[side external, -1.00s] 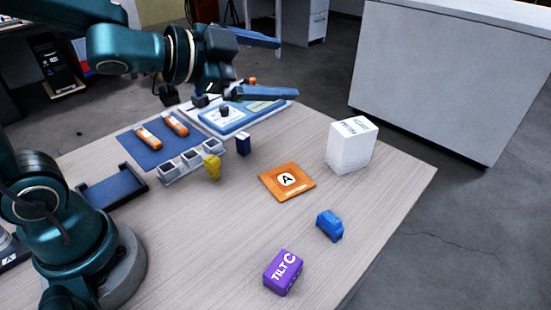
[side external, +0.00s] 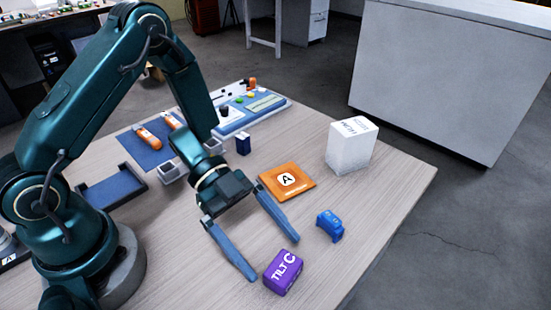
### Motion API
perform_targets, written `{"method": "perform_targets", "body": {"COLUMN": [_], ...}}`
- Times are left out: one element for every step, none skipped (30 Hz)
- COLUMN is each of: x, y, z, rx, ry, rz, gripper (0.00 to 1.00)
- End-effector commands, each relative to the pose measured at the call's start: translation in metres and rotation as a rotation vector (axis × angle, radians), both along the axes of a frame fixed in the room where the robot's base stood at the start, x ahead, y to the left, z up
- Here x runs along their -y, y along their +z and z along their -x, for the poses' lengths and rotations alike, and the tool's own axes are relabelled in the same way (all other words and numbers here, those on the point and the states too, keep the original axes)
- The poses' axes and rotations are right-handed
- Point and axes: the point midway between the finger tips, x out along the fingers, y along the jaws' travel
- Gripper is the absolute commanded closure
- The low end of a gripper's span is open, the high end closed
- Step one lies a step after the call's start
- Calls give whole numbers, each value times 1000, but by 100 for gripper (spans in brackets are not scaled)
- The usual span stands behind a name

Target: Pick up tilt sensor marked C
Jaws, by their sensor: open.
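The tilt sensor marked C (side external: 283,273) is a purple block with white "TILT C" lettering. It sits on the table near the front edge. My gripper (side external: 276,258) is open, its two blue fingers spread wide and pointing towards the sensor. The left fingertip is close to the sensor's left side and the right fingertip is just behind its upper right. I cannot tell whether either finger touches it or how high the fingers are. Nothing is held.
A blue block (side external: 330,226) stands right of the right finger. An orange card marked A (side external: 287,182) lies behind it, and a white box (side external: 350,147) stands farther back. The table's right front is clear.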

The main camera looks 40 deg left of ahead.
Motion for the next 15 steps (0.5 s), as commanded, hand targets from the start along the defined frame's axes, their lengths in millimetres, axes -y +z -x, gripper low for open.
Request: {"method": "perform_targets", "body": {"x": [6,9,15,18,21,26,29,31,34,36,37,38,39,39,39], "y": [-3,-4,-7,-9,-10,-12,-14,-15,-16,-17,-18,-19,-19,-19,-19], "z": [1,1,1,2,1,1,1,1,0,1,1,0,0,0,0], "rx": [-2,-2,-2,-1,-1,-1,0,1,1,2,2,2,1,2,3], "ry": [-4,-5,-5,-5,-5,-4,-3,-4,-2,-3,-2,-1,0,1,1], "rz": [0,0,0,-1,-1,-2,-2,-2,-2,-2,-2,-2,-3,-3,-3], "gripper": [0,0,0,0,0,0,0,0,0,0,0,0,0,0,0]}}
